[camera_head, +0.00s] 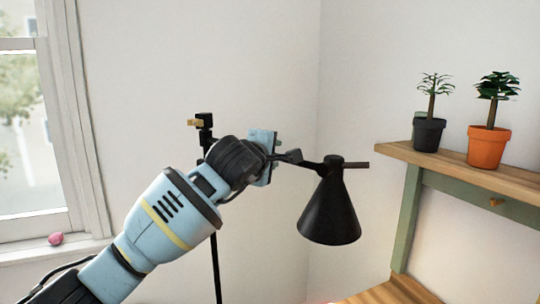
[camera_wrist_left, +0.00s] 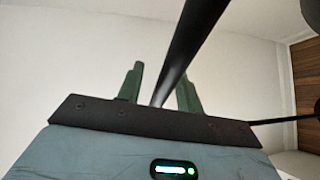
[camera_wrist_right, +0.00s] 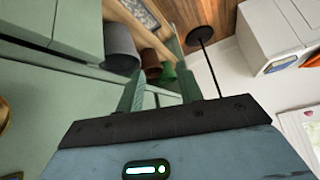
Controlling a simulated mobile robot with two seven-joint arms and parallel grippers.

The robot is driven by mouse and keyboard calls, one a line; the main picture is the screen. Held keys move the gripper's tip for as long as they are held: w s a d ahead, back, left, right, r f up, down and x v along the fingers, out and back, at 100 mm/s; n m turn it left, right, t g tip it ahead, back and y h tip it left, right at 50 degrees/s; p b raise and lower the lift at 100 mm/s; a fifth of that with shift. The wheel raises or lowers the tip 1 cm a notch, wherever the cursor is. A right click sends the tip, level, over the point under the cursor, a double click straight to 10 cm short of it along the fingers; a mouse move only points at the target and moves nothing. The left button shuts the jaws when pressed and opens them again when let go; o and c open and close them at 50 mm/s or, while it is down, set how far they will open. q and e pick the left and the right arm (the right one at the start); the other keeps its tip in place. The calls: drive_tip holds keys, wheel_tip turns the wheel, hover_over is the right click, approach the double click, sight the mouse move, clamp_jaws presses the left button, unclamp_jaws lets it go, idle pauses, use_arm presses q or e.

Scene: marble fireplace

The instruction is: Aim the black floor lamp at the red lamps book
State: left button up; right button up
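The black floor lamp has a cone shade (camera_head: 330,212) that points down and slightly left. Its thin pole (camera_head: 216,265) stands behind my left arm, with a joint at the top. My left gripper (camera_head: 276,158) is at the lamp's arm, between the joint and the shade. In the left wrist view, a black lamp rod (camera_wrist_left: 185,50) passes between the fingers of my left gripper (camera_wrist_left: 160,88), which stand apart with a gap beside the rod. My right gripper (camera_wrist_right: 160,90) shows only in its wrist view, open and empty. I cannot make out the red lamps book.
A wooden shelf (camera_head: 398,154) at the right holds a black pot (camera_head: 429,134) and an orange pot (camera_head: 488,146) with small plants. A window is at the left, with a pink object (camera_head: 55,238) on its sill. Green furniture (camera_wrist_right: 40,95) is close to my right gripper.

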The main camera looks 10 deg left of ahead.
use_arm(q)
drive_tip(key=v, duration=0.7)
drive_tip(key=shift+s+b, duration=0.3)
drive_tip(key=shift+b, duration=0.1)
drive_tip(key=shift+a+r, duration=0.1)
